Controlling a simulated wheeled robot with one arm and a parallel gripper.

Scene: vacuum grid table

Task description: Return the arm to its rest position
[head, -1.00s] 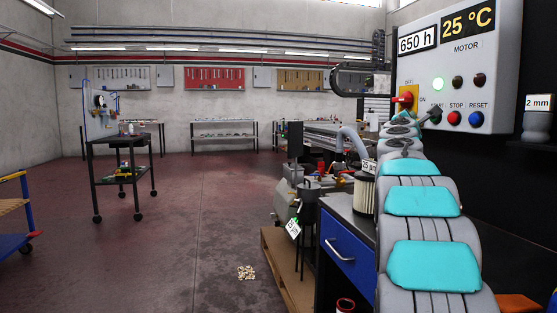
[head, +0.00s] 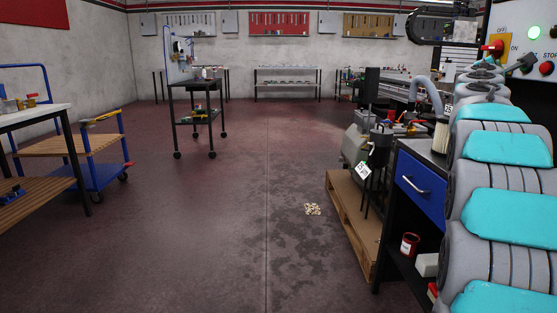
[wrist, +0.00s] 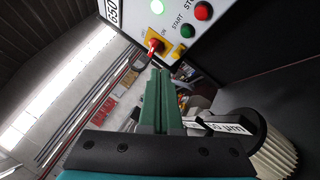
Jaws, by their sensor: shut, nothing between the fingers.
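My gripper (wrist: 160,72) shows in the wrist view as two green fingers closed together with nothing between them. Its tips point toward the control panel (wrist: 205,15), just below a red rotary switch (wrist: 155,44) on a yellow plate. I cannot tell how far the tips are from the panel. In the head view my grey and teal arm stretches forward along the right side. The same panel (head: 545,25) is cut off at the upper right, with the red switch (head: 497,48) beside the arm's far end. A green lamp (wrist: 157,7) is lit.
A pleated filter (wrist: 267,145) stands close to the gripper at the lower right in the wrist view. A workbench with a blue drawer (head: 420,180) is left of the arm. A wooden pallet (head: 352,225) and a small pale pile (head: 312,209) lie on the open floor.

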